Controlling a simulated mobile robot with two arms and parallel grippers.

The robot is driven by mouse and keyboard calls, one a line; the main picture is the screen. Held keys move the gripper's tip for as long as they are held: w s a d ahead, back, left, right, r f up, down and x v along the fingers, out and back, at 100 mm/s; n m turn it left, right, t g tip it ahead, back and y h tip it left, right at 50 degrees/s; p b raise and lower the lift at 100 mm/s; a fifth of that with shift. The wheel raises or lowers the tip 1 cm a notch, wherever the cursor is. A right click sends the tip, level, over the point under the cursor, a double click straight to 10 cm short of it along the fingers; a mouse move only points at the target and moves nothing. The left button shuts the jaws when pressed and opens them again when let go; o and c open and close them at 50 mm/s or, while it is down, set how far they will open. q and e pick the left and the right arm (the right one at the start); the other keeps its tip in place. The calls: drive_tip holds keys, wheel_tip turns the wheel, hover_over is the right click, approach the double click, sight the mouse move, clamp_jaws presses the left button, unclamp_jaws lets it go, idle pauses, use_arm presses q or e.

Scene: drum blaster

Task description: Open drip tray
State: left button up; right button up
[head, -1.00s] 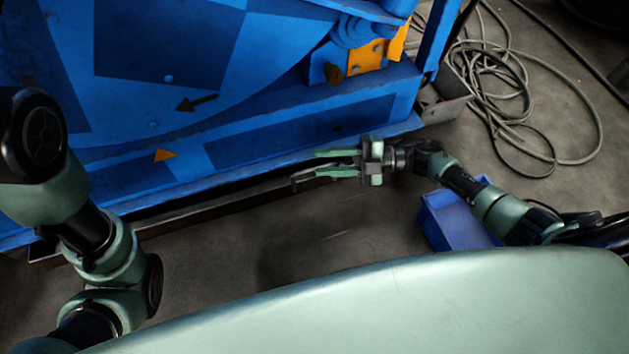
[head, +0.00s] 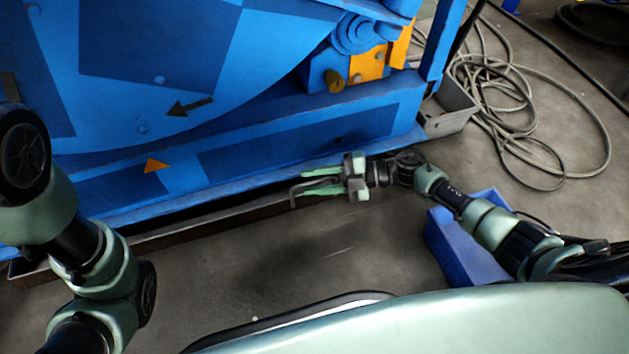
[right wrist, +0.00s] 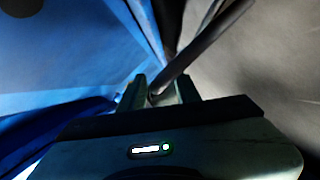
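The drip tray (head: 235,222) is a long, dark, low tray along the foot of the blue machine. Its dark bar handle (head: 292,195) sticks out at the front and also shows in the right wrist view (right wrist: 212,35). My right gripper (head: 308,181) reaches the handle from the right, its two green fingers on either side of the bar. In the right wrist view (right wrist: 161,92) the bar runs between the fingers, with some space beside it, so they look open around it. My left arm hangs at the left; its gripper is out of view.
The blue machine (head: 240,60) fills the upper left, its base close above the tray. A blue bin (head: 458,252) stands on the floor beneath my right arm. Coiled hoses (head: 510,95) lie at the upper right. The floor before the tray is clear.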

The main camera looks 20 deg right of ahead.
drive_tip(key=shift+c, duration=0.3)
clamp_jaws()
idle(1.1)
